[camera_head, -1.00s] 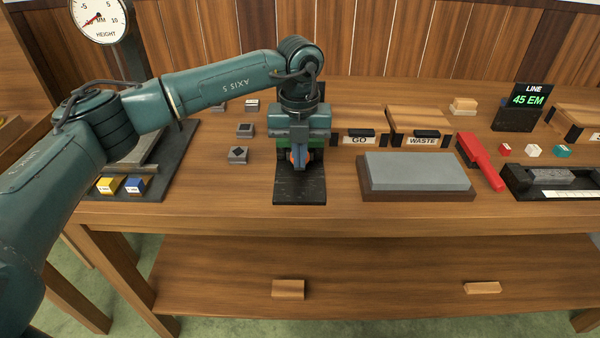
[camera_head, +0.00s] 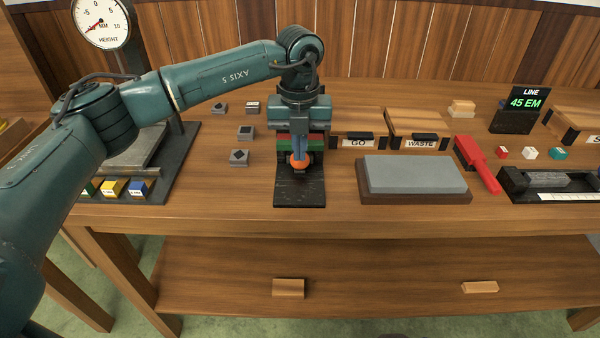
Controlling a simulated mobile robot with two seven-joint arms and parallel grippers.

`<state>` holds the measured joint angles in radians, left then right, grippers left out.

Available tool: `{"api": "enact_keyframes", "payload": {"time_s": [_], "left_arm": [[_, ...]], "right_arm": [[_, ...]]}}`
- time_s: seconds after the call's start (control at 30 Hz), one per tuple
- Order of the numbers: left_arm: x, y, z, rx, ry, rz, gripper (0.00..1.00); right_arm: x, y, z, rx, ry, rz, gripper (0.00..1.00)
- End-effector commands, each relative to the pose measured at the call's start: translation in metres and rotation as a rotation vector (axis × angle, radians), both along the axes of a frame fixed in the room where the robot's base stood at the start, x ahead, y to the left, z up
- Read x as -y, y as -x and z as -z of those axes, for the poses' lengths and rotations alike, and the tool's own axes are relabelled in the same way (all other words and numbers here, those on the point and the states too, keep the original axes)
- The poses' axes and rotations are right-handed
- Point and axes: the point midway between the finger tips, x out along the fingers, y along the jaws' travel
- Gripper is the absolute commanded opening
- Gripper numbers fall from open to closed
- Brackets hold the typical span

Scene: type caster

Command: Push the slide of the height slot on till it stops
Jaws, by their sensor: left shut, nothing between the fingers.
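A small device with a black base plate (camera_head: 300,193) stands near the front edge of the bench, left of centre; I take it to be the height slot. A round orange part (camera_head: 300,160), perhaps its slide's knob, shows at the plate's back end. A red part (camera_head: 283,139) shows behind my gripper. My left gripper (camera_head: 299,154) is shut and empty, pointing down just above the orange part; I cannot tell whether they touch. The gripper and wrist hide much of the device. My right gripper is out of view.
A grey stone on a brown block (camera_head: 415,196) lies right of the device. Trays marked GO (camera_head: 358,143) and WASTE (camera_head: 422,143) stand behind it. Small grey blocks (camera_head: 239,157) lie left. The dial gauge's dark base (camera_head: 180,160) is farther left.

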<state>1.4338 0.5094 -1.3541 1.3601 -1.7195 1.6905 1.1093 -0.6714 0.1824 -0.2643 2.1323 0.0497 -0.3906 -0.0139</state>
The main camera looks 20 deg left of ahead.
Motion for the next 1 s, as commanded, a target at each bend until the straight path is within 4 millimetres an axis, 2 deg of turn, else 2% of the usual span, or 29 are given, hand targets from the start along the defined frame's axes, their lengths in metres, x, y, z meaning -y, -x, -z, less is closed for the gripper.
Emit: {"api": "enact_keyframes", "payload": {"time_s": [0.03,0.7,1.0], "left_arm": [[0.0,0.0,-0.005,0.0,0.001,0.0,0.0],[0.0,-0.002,-0.038,0.0,0.0,0.001,0.0],[0.0,-0.002,-0.047,0.0,0.0,0.001,0.0]], "right_arm": [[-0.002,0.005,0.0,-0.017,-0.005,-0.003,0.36],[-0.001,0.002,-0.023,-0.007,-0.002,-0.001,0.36],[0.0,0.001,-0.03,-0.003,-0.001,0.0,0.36]]}}
